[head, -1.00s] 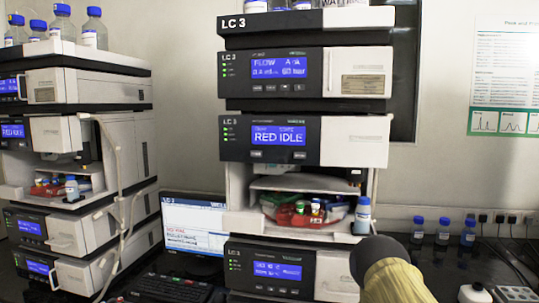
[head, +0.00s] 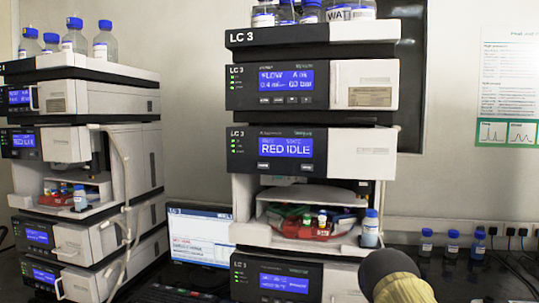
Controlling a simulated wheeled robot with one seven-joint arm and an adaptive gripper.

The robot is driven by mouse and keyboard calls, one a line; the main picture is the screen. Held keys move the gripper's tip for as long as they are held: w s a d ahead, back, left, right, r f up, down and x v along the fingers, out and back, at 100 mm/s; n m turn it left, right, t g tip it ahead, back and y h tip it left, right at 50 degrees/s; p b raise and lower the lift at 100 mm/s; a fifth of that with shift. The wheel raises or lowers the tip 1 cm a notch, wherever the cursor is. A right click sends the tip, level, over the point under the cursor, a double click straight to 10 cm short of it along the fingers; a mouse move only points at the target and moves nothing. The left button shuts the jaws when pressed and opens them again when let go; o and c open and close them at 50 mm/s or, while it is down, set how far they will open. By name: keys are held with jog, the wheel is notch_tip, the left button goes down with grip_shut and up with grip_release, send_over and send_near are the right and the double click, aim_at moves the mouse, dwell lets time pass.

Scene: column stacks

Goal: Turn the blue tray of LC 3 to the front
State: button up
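The LC 3 stack (head: 315,90) stands right of centre. Its screen (head: 286,146) reads "RED IDLE". The open bay below holds a turntable of coloured trays. The red tray (head: 290,228) faces the front, with a few capped vials (head: 322,219) in or by it. Green shows behind it on the left. A bluish tray edge (head: 345,219) seems to show at the right, partly hidden. A blue-capped bottle (head: 370,229) stands at the bay's right front corner. A dark round part of my arm with a yellowish link shows at lower right; my gripper's fingers are not in view.
A similar stack (head: 85,100) stands at the left with its own open bay. A monitor (head: 199,240) sits between the stacks. Several blue-capped bottles (head: 453,243) stand on the dark bench to the right, near sockets and cables. More bottles stand on top of both stacks.

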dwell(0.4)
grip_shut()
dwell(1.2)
